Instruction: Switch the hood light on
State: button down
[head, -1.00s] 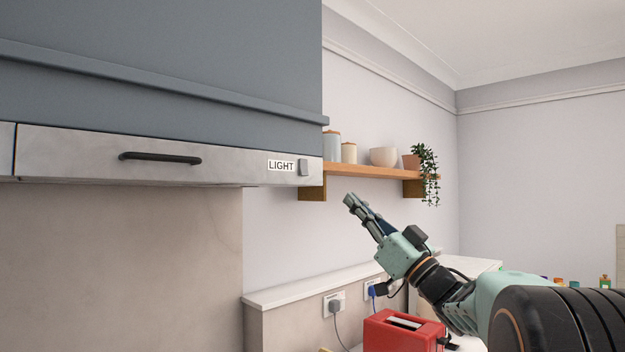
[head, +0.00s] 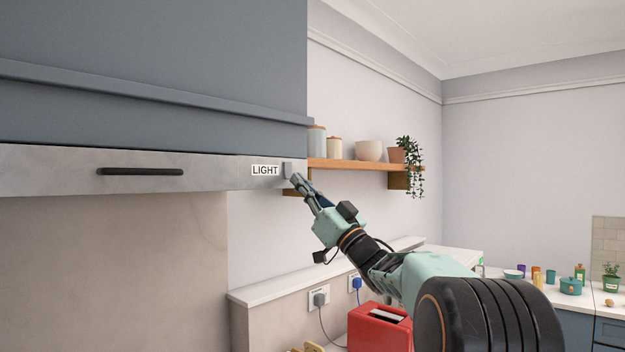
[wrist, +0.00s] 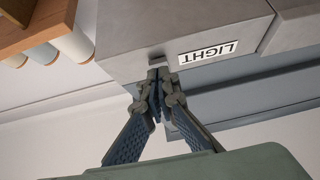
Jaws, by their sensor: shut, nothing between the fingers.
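No lit lamp shows.
A black bar handle (head: 141,171) is on the hood front to the left. A wooden shelf (head: 345,164) with jars, a bowl and a trailing plant is behind my gripper. A red toaster (head: 380,328) stands below my arm.

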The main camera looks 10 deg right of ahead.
jog(key=shift+w+a, duration=0.15)
jog(key=shift+w+a+f+b, duration=0.15)
jog(key=shift+w+a+b, duration=0.2)
jog(key=shift+b, duration=0.35)
jog(key=shift+f, duration=0.15)
